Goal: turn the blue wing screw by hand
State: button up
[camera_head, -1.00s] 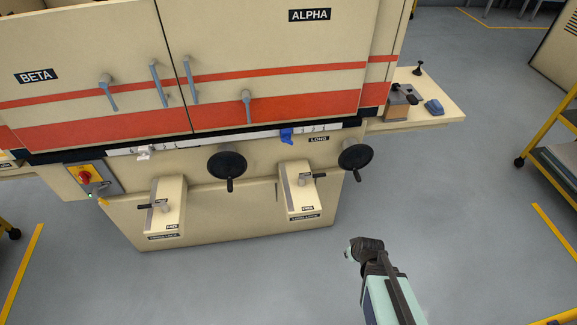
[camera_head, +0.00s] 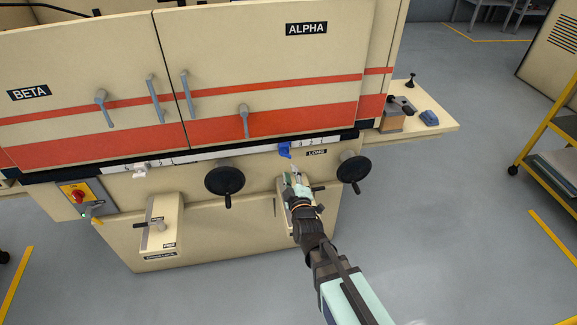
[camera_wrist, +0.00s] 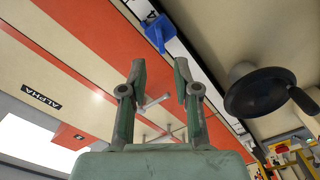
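The blue wing screw (camera_head: 285,149) sits on the white scale strip along the front edge of the machine, below the ALPHA door. It also shows in the wrist view (camera_wrist: 157,32), above and beyond the fingertips. My gripper (camera_head: 294,171) is just below the screw in the head view, in front of the machine's lower front. In the wrist view its two fingers (camera_wrist: 160,75) are apart with nothing between them. They do not touch the screw.
Two black handwheels, left (camera_head: 225,180) and right (camera_head: 353,170), flank my gripper. A lever box (camera_head: 160,232) is at lower left, and my arm partly covers another one. A grey door handle (camera_head: 244,120) hangs up and left of the screw. Open floor lies in front.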

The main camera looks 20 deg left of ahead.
aim_at(286, 156)
jog(key=p+x, duration=0.2)
jog(key=x, duration=0.5)
jog(key=shift+w, duration=0.15)
jog(key=shift+s+d, duration=0.15)
jog(key=shift+s, duration=0.05)
jog(key=shift+w+a, duration=0.2)
jog(key=shift+w, duration=0.1)
grip_shut()
